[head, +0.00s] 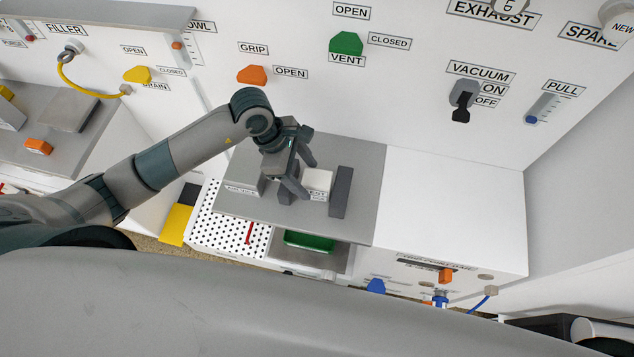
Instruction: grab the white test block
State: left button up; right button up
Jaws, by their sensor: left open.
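The white test block (318,181) sits on a grey plate (358,165) in the middle of the head view. A dark grey upright bar (341,192) stands just to its right. My left gripper (299,178) is open at the block's left side, with its dark fingers pointing down toward the plate. One finger is close to the block; I cannot tell whether it touches. The fingers hide part of the block's left side and the label in front of it. My right gripper is not in view.
A white panel behind carries a green vent knob (346,44), an orange grip knob (252,75) and a black vacuum switch (463,98). A white perforated surface (215,222) and a green item (309,241) lie below the plate's front edge. The white top (440,205) at right is clear.

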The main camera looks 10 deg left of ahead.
pick_arm(q)
jog(key=shift+d+f+p, duration=0.35)
jog(key=shift+d+p, duration=0.05)
jog(key=shift+p, duration=0.2)
jog(key=p+x, duration=0.1)
jog(key=x, duration=0.2)
jog(key=shift+w+d+r+p, duration=0.15)
jog(key=shift+d+p, duration=0.05)
jog(key=shift+p, duration=0.1)
jog(key=shift+d+f, duration=0.2)
jog(key=shift+f, duration=0.45)
jog(key=shift+c, duration=0.6)
jog(key=c, duration=1.2)
jog(key=shift+c, duration=0.2)
jog(key=shift+w+r, duration=0.1)
jog(key=shift+r, duration=0.1)
